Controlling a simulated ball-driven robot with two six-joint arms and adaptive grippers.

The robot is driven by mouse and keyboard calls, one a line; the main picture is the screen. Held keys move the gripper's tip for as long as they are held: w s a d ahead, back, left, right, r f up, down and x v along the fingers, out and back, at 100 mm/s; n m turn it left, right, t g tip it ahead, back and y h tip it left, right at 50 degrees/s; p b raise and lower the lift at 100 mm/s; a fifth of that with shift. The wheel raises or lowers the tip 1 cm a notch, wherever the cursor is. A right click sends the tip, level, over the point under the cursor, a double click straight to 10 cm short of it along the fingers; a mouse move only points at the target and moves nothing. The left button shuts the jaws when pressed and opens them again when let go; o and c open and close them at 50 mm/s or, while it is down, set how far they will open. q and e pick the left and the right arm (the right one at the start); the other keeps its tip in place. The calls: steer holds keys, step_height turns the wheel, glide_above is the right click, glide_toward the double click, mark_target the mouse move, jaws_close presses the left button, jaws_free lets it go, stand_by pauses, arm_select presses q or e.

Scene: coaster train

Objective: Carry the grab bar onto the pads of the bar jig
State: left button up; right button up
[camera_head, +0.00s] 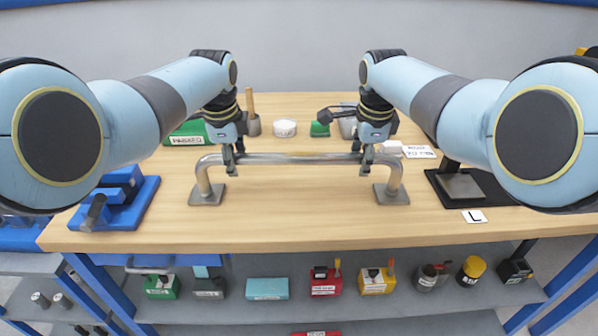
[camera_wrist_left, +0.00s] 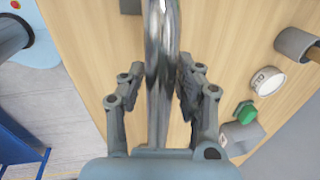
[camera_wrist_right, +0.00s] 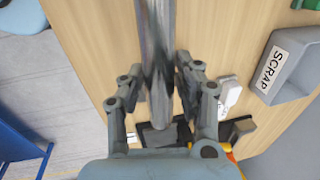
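The grab bar (camera_head: 300,158) is a shiny metal tube with bent ends and a square flange at each end. It lies level across the middle of the wooden table; I cannot tell whether its flanges touch the tabletop. My left gripper (camera_head: 234,164) is closed around the tube near its left bend, and the left wrist view shows the tube (camera_wrist_left: 162,45) between the fingers. My right gripper (camera_head: 366,162) is closed around it near the right bend. A black plate with a grey pad (camera_head: 460,187) stands at the right, partly behind my right arm; I cannot tell whether it is the bar jig.
A blue fixture (camera_head: 120,210) stands at the table's left edge. Behind the bar are a green box (camera_head: 186,134), a white round container (camera_head: 285,128) and a grey SCRAP bin (camera_wrist_right: 290,65). An L label (camera_head: 474,216) lies at the front right. The table in front of the bar is clear.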

arm_select(q)
jaws_close()
arm_select(e)
jaws_close()
arm_select(q)
steer(key=shift+w, duration=0.1)
arm_select(e)
steer(key=shift+w, duration=0.1)
